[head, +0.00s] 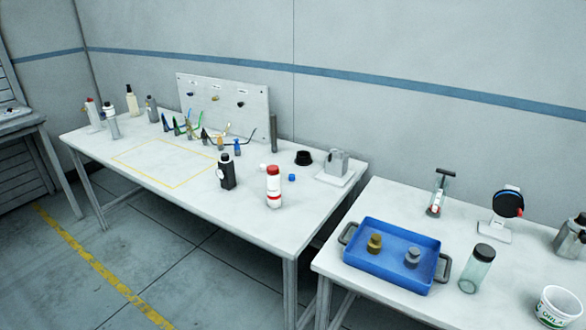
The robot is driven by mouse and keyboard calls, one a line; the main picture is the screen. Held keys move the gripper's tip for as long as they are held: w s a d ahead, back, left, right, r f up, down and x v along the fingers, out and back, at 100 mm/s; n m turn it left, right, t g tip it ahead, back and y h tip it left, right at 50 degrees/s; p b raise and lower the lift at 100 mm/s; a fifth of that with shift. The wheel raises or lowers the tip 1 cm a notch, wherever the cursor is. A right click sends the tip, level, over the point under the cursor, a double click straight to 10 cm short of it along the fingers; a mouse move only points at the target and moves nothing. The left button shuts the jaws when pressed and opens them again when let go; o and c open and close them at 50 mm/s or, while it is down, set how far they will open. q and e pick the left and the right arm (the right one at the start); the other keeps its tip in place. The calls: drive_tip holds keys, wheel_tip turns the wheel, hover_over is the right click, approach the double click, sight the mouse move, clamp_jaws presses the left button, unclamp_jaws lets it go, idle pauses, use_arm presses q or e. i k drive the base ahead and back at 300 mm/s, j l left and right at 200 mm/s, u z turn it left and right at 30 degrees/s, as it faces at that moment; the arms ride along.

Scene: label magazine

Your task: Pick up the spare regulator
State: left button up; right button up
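No thing in view is clearly marked as the spare regulator. A blue tray (391,275) with grey handles stands on the right table. In it are a small brass-coloured fitting (375,243) on the left and a small grey fitting (412,257) on the right, both upright and apart. They are too small for me to tell whether either is the regulator. Neither of my grippers shows in the head view.
A clear jar (477,268), a white tub (557,308) and a black round device on a stand (508,205) are near the tray. The left table (160,200) holds several bottles, a pegboard (222,103) and a yellow-outlined bare area. A gap separates the tables.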

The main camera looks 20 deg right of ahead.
sight(228, 178)
drive_tip(key=z, duration=0.3)
drive_tip(key=i+j, duration=0.15)
drive_tip(key=i, duration=0.3)
drive_tip(key=i+j+u, duration=0.15)
drive_tip(key=i, duration=0.3)
